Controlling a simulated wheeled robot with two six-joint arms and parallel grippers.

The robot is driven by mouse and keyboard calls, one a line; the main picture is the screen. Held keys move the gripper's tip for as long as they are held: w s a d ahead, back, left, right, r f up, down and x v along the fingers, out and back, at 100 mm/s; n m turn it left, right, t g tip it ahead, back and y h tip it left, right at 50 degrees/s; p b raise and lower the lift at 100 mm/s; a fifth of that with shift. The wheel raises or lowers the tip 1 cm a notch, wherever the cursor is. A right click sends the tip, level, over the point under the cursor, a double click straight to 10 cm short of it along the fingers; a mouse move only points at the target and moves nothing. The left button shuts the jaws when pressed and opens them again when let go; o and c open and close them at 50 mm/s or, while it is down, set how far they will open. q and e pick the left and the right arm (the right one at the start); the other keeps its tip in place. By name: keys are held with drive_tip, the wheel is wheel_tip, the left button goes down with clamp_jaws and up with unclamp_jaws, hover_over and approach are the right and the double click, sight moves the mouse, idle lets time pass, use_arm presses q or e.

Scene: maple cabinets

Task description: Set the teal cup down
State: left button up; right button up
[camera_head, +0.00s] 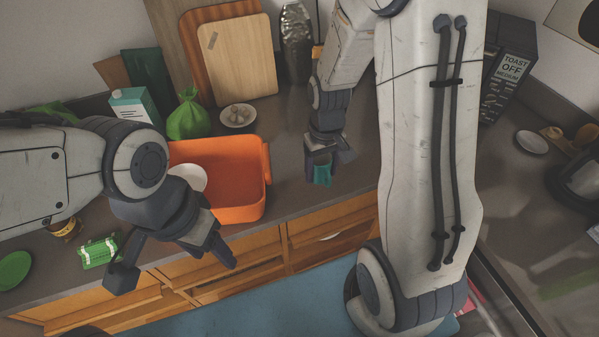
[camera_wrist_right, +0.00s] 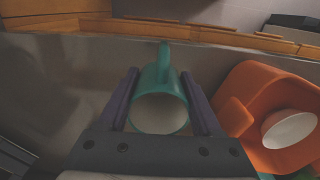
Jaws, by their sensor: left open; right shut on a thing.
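The teal cup (camera_head: 322,171) is at my right gripper (camera_head: 330,160) over the dark counter, right of the orange tub. In the right wrist view the teal cup (camera_wrist_right: 161,88) sits between the two fingers of my right gripper (camera_wrist_right: 162,92), which is shut on it. Its pale inside faces the wrist camera and its handle points away. I cannot tell whether its base touches the counter. My left gripper (camera_head: 176,265) is open and empty, in front of the counter's front edge and below the orange tub in the head view.
The orange tub (camera_head: 246,213) holds a white bowl (camera_head: 190,179). A plate with several pale round things (camera_head: 238,116) and a green bag (camera_head: 187,117) stand behind it. A green-and-white packet (camera_head: 99,252) lies at left. Counter around the cup is clear.

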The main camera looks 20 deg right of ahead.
drive_tip(key=p, duration=0.1)
hover_over(303, 185)
drive_tip(key=f, duration=0.3)
drive_tip(key=shift+s+f, duration=0.1)
drive_tip(key=shift+s, duration=0.1)
wheel_tip(303, 185, down, 4)
drive_tip(key=shift+w+r+p, duration=0.1)
drive_tip(key=shift+r+p, duration=0.15)
drive_tip(key=shift+p, duration=0.45)
drive_tip(key=shift+f, duration=0.35)
drive_tip(key=shift+f, duration=0.15)
drive_tip(key=o, duration=1.5)
